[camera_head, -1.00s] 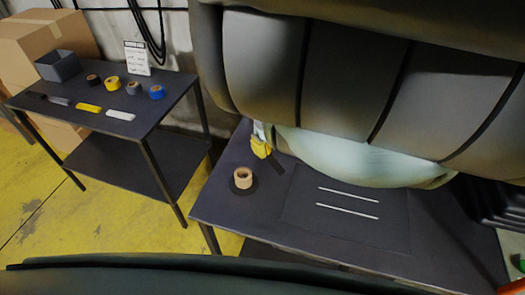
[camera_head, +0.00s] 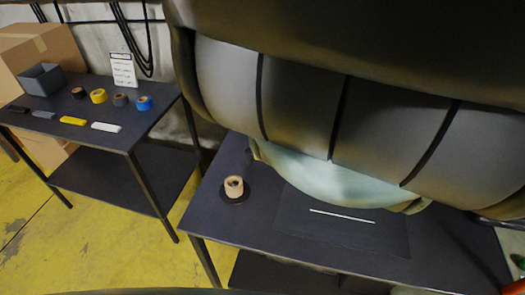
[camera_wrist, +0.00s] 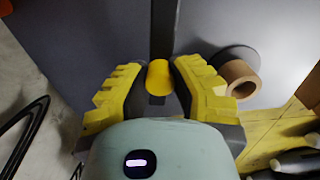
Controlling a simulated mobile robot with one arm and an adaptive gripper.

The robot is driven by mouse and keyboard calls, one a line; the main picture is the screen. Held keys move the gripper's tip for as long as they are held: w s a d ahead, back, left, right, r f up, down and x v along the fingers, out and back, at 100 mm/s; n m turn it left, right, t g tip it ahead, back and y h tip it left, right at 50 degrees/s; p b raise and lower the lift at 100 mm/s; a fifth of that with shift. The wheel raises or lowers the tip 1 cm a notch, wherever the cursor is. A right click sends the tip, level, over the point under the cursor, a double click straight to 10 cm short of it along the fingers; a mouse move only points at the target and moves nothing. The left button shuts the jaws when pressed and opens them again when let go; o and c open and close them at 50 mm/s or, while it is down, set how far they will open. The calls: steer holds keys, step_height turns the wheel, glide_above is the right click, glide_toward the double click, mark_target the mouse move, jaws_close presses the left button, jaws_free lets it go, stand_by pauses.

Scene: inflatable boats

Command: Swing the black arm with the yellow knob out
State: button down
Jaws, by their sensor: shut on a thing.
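In the wrist view, my gripper (camera_wrist: 159,70) has its yellow-and-black fingers shut on the yellow knob (camera_wrist: 158,77). The black arm (camera_wrist: 163,28) runs from the knob toward the top of the picture, over the dark table. Its far end is out of view. A tan tape roll (camera_wrist: 238,78) stands close to the right finger. In the head view, the same tape roll (camera_head: 234,186) sits on a black disc (camera_head: 238,196) near the table's left end. The knob, the black arm and my fingers are hidden there behind my own arm.
The dark work table (camera_head: 225,225) carries a dark mat (camera_head: 355,236) with a white line on it. A side table (camera_head: 150,118) at left holds several tape rolls, a grey bin (camera_head: 43,79) and a sign card (camera_head: 123,70). Yellow floor lies between the tables.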

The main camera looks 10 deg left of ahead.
stand_by(0.3)
steer(key=c, duration=0.7)
jaws_free()
steer(key=shift+c, duration=0.2)
step_height(320, 180, up, 6)
steer(key=shift+w+r, duration=0.1)
steer(key=shift+w, duration=0.05)
steer(key=shift+r, duration=0.65)
